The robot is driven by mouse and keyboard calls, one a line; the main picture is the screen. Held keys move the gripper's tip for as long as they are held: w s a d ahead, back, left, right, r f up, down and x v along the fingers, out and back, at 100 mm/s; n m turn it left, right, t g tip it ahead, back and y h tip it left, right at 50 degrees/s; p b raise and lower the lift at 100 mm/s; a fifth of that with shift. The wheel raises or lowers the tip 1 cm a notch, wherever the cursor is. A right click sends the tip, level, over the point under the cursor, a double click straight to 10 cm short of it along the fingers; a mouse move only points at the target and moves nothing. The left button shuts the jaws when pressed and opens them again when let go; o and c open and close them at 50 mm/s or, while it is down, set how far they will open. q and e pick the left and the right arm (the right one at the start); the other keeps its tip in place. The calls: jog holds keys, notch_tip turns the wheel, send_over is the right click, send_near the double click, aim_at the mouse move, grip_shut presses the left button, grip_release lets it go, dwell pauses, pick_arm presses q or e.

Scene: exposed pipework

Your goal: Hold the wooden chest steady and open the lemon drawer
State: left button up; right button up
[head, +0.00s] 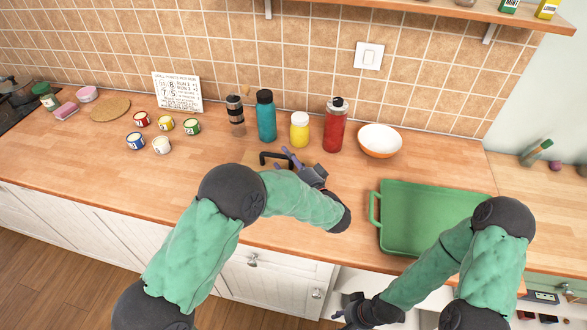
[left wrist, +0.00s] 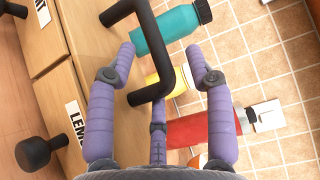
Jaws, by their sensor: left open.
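The wooden chest (left wrist: 108,70) fills the left of the left wrist view. Its lemon drawer (left wrist: 58,98) has a partly visible "LEM" label and a black knob (left wrist: 40,152), and its front looks flush. A black bar handle (left wrist: 149,75) rises from the chest top and also shows in the head view (head: 268,156). My left gripper (left wrist: 160,54) is open, its purple fingers on either side of the handle; I cannot tell if they touch it. In the head view my left arm hides most of the chest. My right gripper (head: 350,312) is low, in front of the counter.
Behind the chest stand a teal bottle (head: 266,116), a yellow jar (head: 299,129), a red bottle (head: 335,125) and a bowl (head: 379,141). A green tray (head: 425,195) lies right. Small cups stand left. The counter's front left is clear.

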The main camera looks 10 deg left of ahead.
pick_arm(q)
jog(key=shift+w+a, duration=0.1)
jog(key=shift+c, duration=1)
dwell(0.3)
grip_shut()
jog(key=shift+f, duration=0.1)
dwell(0.8)
